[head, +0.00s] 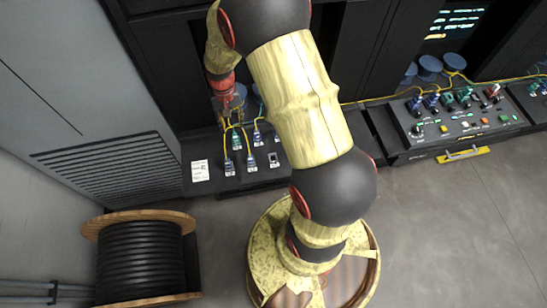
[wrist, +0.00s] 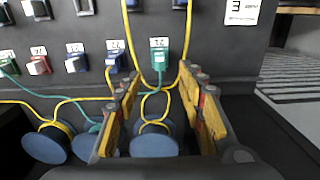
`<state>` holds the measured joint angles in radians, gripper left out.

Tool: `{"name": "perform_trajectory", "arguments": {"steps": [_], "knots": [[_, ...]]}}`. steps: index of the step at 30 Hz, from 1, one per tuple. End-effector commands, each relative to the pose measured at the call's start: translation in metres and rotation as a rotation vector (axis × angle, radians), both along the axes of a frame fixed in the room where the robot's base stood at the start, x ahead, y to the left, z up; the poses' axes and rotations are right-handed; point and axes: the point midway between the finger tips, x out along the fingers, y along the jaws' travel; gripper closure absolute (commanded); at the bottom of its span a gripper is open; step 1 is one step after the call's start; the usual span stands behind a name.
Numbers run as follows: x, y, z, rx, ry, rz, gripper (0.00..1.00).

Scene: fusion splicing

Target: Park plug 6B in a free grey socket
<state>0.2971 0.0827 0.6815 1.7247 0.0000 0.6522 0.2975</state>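In the wrist view my gripper (wrist: 162,110) is open, with yellow-padded fingers either side and nothing held. A green plug (wrist: 160,55) with a white tag and a blue plug (wrist: 115,57) stand in the panel beyond the fingertips; the green one lines up with the gap. Yellow and green cables run between the fingers. In the head view my gripper (head: 232,104) is above the left panel, partly hidden. An empty grey socket (head: 273,159) shows in the panel's front row, beside a blue plug (head: 251,164). The tags are too small to read, so I cannot tell which plug is 6B.
A white card (head: 200,170) marks the left panel's end. Blue round spools (wrist: 154,140) with cables lie behind the plugs. A cable drum (head: 140,258) sits on the floor.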

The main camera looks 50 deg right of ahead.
Motion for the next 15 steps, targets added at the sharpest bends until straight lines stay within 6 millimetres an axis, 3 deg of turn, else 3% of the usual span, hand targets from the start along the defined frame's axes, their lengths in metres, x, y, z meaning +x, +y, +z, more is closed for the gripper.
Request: {"name": "perform_trajectory", "arguments": {"steps": [15], "knots": [[0.000,0.000,-0.062,0.001,0.001,0.000,0.61]]}}
